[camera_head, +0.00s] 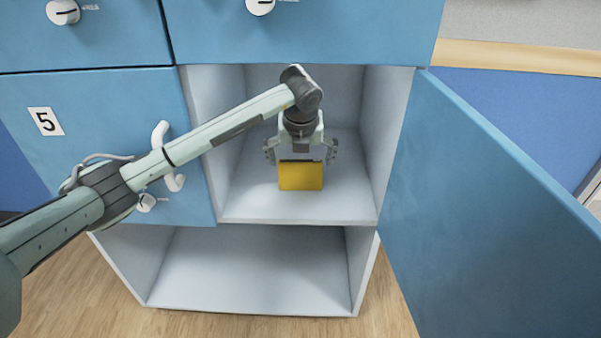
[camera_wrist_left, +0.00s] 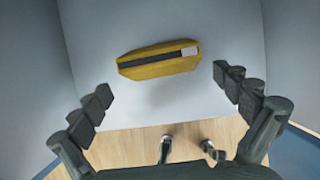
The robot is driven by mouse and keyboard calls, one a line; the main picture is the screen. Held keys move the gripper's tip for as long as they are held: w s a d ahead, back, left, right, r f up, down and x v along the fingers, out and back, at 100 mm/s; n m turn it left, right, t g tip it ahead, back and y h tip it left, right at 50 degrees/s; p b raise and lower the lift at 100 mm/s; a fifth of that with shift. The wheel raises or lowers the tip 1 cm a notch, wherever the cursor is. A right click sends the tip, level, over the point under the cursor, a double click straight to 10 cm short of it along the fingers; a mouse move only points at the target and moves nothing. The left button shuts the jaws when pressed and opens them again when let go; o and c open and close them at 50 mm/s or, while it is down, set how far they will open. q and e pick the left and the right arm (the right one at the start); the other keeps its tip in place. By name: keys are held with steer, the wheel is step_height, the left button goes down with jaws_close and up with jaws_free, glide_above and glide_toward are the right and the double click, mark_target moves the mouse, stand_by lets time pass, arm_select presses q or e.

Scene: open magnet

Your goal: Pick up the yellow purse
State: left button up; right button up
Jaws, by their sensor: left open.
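The yellow purse (camera_head: 301,176) stands on the floor of the open white cabinet compartment in the head view. It has a dark strip along its top. In the left wrist view the purse (camera_wrist_left: 158,62) lies beyond the fingertips, between their lines, slightly tilted in the picture. My left gripper (camera_head: 300,150) is inside the compartment, pointing down above the purse, with its fingers spread to either side. In the left wrist view my left gripper (camera_wrist_left: 165,90) is open with nothing between its fingers. My right gripper is in neither view.
The compartment's side walls (camera_head: 396,135) stand close on both sides. A blue door (camera_head: 480,210) hangs open at the right. An empty lower shelf (camera_head: 250,270) lies below.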

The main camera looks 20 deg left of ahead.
mark_target(300, 163)
arm_select(q)
steer(key=shift+w+a+f, duration=0.15)
steer(key=shift+w+a, duration=0.1)
steer(key=shift+w, duration=0.35)
steer(key=x, duration=0.4)
steer(key=shift+w+f, duration=0.1)
steer(key=shift+f, duration=0.2)
steer(key=c, duration=0.9)
steer(key=shift+r, duration=0.1)
